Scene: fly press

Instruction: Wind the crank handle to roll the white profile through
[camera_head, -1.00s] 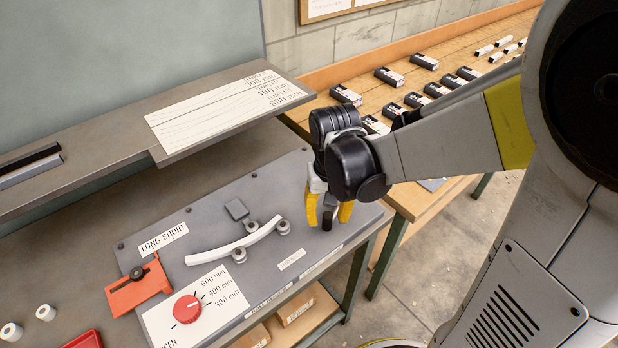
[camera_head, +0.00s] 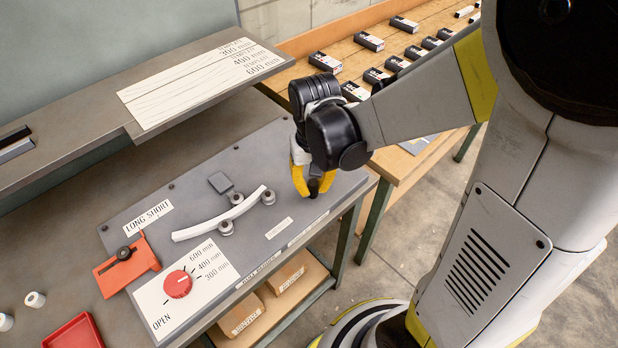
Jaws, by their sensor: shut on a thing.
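The white profile (camera_head: 205,228) is a curved strip lying among the rollers on the grey machine plate. One roller (camera_head: 226,229) is on its near side, one (camera_head: 236,198) on its far side, and one (camera_head: 268,197) by its right end. My gripper (camera_head: 313,184) points down over the plate's right part, its yellow fingers shut on the small dark knob of the crank handle (camera_head: 314,189). The rest of the crank is hidden by my gripper. A red dial (camera_head: 178,284) sits on a white scale card marked OPEN, 300 mm, 400 mm and 600 mm.
An orange sliding stop (camera_head: 127,266) sits by the LONG SHORT label. A raised shelf (camera_head: 60,150) with a template card (camera_head: 200,83) runs behind. Small boxes stand on the wooden bench (camera_head: 345,55) at the back. A red tray (camera_head: 74,333) lies front left.

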